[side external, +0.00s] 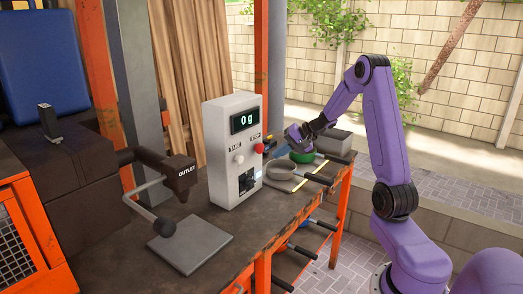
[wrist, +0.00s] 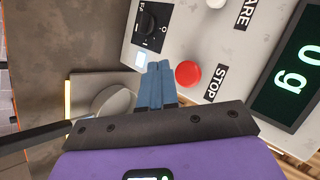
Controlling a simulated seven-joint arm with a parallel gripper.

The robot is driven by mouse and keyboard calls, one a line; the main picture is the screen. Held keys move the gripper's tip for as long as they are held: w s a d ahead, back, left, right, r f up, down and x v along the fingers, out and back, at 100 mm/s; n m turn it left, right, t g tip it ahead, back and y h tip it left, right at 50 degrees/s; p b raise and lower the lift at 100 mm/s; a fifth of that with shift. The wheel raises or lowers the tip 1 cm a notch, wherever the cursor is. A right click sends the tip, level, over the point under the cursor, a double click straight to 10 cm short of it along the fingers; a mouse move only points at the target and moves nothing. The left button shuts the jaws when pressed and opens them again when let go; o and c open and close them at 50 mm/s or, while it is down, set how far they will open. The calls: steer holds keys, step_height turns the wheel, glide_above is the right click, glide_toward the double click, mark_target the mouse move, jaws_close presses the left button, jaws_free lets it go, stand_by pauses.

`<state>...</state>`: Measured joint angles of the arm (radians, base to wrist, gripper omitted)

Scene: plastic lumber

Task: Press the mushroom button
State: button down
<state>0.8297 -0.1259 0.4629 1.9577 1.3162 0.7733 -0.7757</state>
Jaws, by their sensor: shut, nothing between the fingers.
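The red mushroom button (side external: 259,148) sticks out of the front of a pale grey control box (side external: 228,128), by the STOP label. In the wrist view the red button (wrist: 188,74) is just right of my fingertips. My gripper (wrist: 160,66) is shut and empty, its blue fingers side by side and pointing toward the box face. In the side view my gripper (side external: 279,151) is in front of the box, a short way right of the button. No contact with the button shows.
A white TARE button (side external: 238,159) and a black rotary switch (side external: 247,182) share the box face. The display (side external: 244,121) reads 0 g. A grey pan (side external: 280,170) and a green pan (side external: 304,157) stand on the bench near my gripper. An outlet arm (side external: 178,172) is at left.

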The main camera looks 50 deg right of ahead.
steer(key=shift+w, duration=1.6)
steer(key=shift+w, duration=0.1)
stand_by(0.8)
steer(key=shift+w, duration=0.35)
steer(key=shift+w, duration=0.5)
stand_by(0.8)
steer(key=shift+s, duration=0.95)
steer(key=shift+s, duration=2.5)
steer(key=shift+a, duration=0.1)
